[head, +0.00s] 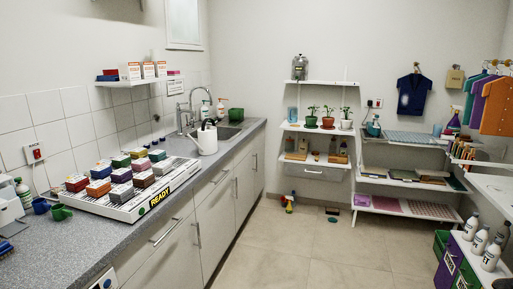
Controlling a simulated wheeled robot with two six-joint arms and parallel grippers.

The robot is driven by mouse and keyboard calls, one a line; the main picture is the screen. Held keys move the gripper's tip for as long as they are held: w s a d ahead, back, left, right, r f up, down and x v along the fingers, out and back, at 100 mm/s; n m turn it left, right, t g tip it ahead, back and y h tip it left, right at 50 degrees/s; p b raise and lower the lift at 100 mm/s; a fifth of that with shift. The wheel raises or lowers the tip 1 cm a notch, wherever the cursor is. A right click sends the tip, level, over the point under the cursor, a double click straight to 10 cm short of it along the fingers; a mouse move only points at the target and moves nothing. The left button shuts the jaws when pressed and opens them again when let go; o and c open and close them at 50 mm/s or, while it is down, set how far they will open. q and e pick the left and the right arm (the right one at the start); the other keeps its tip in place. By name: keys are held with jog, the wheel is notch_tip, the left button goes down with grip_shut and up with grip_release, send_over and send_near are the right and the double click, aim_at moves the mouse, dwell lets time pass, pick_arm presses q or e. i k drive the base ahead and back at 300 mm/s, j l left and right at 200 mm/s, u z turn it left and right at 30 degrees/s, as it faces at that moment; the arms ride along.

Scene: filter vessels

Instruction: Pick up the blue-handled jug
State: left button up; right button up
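I cannot pick out a blue handle for certain at this distance. In the head view a small pale-blue vessel (292,114) stands at the left end of the middle shelf on the back wall. A teal, rounded vessel (374,128) stands at the left end of the top shelf of the right-hand unit. A white spouted vessel (207,140) stands on the counter by the sink; its handle looks dark. A silver vessel (300,67) stands on the shelf above the plants. Neither of my grippers is in view.
The grey counter (150,222) runs along the left wall, with a "READY" tray (125,211) of coloured boxes and blue and green mugs (61,212). The tiled floor (290,250) is mostly clear; a spray bottle (290,203) stands near the back wall. White bottles (470,228) stand at the right.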

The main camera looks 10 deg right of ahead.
aim_at(293, 111)
jog(key=i+l+z, duration=0.4)
jog(key=i, duration=0.4)
jog(key=i+z, duration=0.4)
jog(key=i, duration=2.4)
jog(key=j+u, duration=0.05)
